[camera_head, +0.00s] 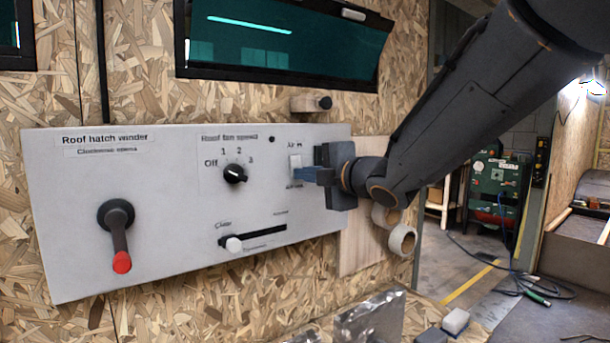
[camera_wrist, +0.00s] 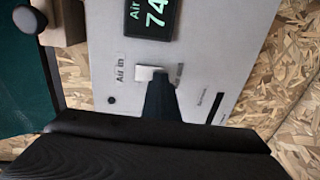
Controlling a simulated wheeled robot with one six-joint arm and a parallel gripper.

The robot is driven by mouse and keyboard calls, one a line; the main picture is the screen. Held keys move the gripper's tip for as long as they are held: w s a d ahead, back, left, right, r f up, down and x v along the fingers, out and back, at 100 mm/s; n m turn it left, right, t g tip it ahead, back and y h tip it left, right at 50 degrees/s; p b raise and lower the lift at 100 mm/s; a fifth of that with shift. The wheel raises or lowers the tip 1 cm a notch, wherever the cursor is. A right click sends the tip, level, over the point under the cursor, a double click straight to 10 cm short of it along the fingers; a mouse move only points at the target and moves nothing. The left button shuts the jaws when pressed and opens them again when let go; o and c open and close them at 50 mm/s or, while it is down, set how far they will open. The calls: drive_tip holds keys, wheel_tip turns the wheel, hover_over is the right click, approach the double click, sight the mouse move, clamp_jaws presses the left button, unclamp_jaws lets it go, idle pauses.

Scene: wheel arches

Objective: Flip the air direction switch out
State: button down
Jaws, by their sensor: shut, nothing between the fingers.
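The air direction switch (camera_head: 295,161) is a small white rocker on the grey-white control panel (camera_head: 180,265), near its right end. In the wrist view the switch (camera_wrist: 147,72) sits beside the printed "Air in" label, and a second label on its other side is mostly hidden. In the wrist view the tips of my gripper (camera_wrist: 158,78) overlap the edge of the switch, at the side away from "Air in". I cannot tell whether they touch it.
The panel also holds a red-tipped crank (camera_head: 118,235), a black fan speed knob (camera_head: 235,174) and a slider with a white knob (camera_head: 233,244). A lit display (camera_wrist: 153,18) is near the switch. A dark hatch window (camera_head: 280,45) is above. Cardboard-like rolls (camera_head: 402,240) are right of the panel.

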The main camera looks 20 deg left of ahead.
drive_tip(key=shift+f+b, duration=0.1)
drive_tip(key=shift+b, duration=0.25)
drive_tip(key=shift+w+a+b, duration=0.1)
drive_tip(key=shift+b, duration=0.3)
drive_tip(key=f+b+v, duration=0.2)
drive_tip(key=f+v, duration=0.1)
drive_tip(key=v, duration=1)
drive_tip(key=shift+s+d+b, duration=0.3)
drive_tip(key=shift+d+b, duration=0.1)
drive_tip(key=shift+f, duration=0.1)
